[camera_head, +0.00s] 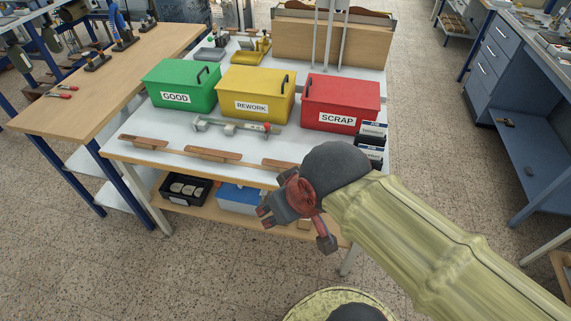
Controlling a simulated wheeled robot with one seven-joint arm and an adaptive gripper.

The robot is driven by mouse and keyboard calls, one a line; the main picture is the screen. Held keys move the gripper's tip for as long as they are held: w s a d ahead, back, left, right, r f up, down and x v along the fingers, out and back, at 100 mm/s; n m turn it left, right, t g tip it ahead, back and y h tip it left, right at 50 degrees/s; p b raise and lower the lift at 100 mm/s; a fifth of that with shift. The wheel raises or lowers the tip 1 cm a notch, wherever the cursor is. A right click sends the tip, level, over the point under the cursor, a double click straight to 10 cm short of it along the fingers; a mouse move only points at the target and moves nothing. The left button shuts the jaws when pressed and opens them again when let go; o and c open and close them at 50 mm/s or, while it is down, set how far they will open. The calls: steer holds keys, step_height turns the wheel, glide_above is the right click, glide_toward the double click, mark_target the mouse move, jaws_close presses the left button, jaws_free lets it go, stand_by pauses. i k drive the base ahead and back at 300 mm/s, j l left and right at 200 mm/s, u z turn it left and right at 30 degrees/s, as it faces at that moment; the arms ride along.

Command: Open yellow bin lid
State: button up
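The yellow bin (256,95) labelled REWORK stands on the white table between the green and red bins. Its yellow lid (258,79) lies flat across the top and looks closed. A dark handle (285,83) rises at the lid's right side. My gripper (295,229) is in front of the table's front edge, below and to the right of the yellow bin, and well apart from it. Its fingertips are spread and nothing shows between them, so it looks open and empty.
The green GOOD bin (180,86) and red SCRAP bin (340,103) flank the yellow one. A caliper-like tool (235,126) lies in front of it. Wooden strips (213,155) lie along the front edge. Small dark boxes (372,137) stand at the right.

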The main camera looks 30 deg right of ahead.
mark_target(247, 80)
steer(key=i+l+z, duration=0.1)
steer(key=i+z, duration=0.25)
steer(key=i, duration=0.5)
